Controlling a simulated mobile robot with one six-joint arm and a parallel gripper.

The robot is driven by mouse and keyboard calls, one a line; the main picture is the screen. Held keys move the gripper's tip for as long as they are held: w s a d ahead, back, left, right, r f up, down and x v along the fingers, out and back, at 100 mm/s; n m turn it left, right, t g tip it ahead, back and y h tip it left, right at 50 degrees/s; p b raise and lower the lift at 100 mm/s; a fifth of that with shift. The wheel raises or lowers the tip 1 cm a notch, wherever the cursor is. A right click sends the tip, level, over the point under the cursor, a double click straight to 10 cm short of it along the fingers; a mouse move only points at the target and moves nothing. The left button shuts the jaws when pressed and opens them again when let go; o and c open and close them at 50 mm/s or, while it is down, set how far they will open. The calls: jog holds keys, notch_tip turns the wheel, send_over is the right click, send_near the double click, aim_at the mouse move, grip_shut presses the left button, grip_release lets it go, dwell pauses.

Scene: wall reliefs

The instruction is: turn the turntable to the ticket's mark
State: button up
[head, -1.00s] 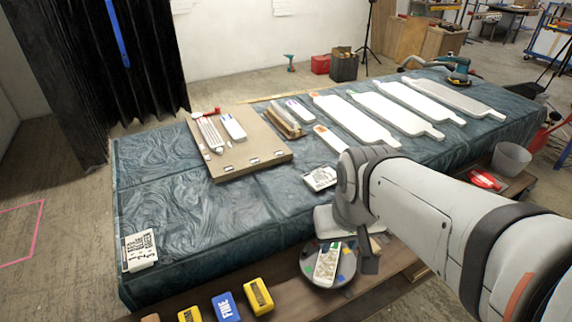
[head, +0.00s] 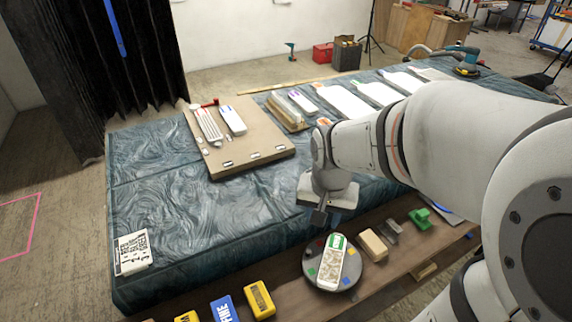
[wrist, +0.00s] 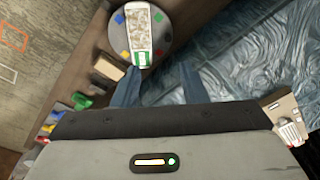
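The round grey turntable (head: 352,272) sits on the wooden ledge in front of the blue-green covered table. Small coloured marks lie around its top, including a blue and a yellow one. A long white block (head: 330,268) with a speckled face and a green end lies across it, the green end toward the table. In the wrist view the turntable (wrist: 168,38) is at the top, with the block (wrist: 138,25) on it. My gripper (head: 318,217) is above the table's front edge, just behind the turntable and apart from it. Its fingers (wrist: 160,82) are spread and empty. I cannot make out a ticket.
A tan block (head: 373,244) and a green piece (head: 420,217) stand right of the turntable on the ledge. Yellow (head: 259,299) and blue (head: 225,309) labelled boxes stand left. A brown board (head: 235,160) and a printed tile (head: 132,252) lie on the table.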

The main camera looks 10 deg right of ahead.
aim_at(308, 251)
jog(key=w+f+m, duration=0.2)
jog(key=f, duration=0.3)
jog(key=w+f+m+g+b, duration=0.1)
jog(key=w+f+m, duration=0.2)
jog(key=f, duration=0.2)
jog(key=w+f+m+b, duration=0.1)
jog(key=w+f+m, duration=0.1)
jog(key=f, duration=0.3)
jog(key=shift+w+a+f+g, duration=0.1)
jog(key=shift+w+f+g, duration=0.25)
jog(key=shift+f+g, duration=0.05)
jog(key=shift+w+f+m, duration=0.1)
jog(key=shift+f+m, duration=0.4)
jog(key=shift+f, duration=0.25)
notch_tip(308, 251, down, 7)
jog(key=shift+b, duration=0.4)
grip_shut()
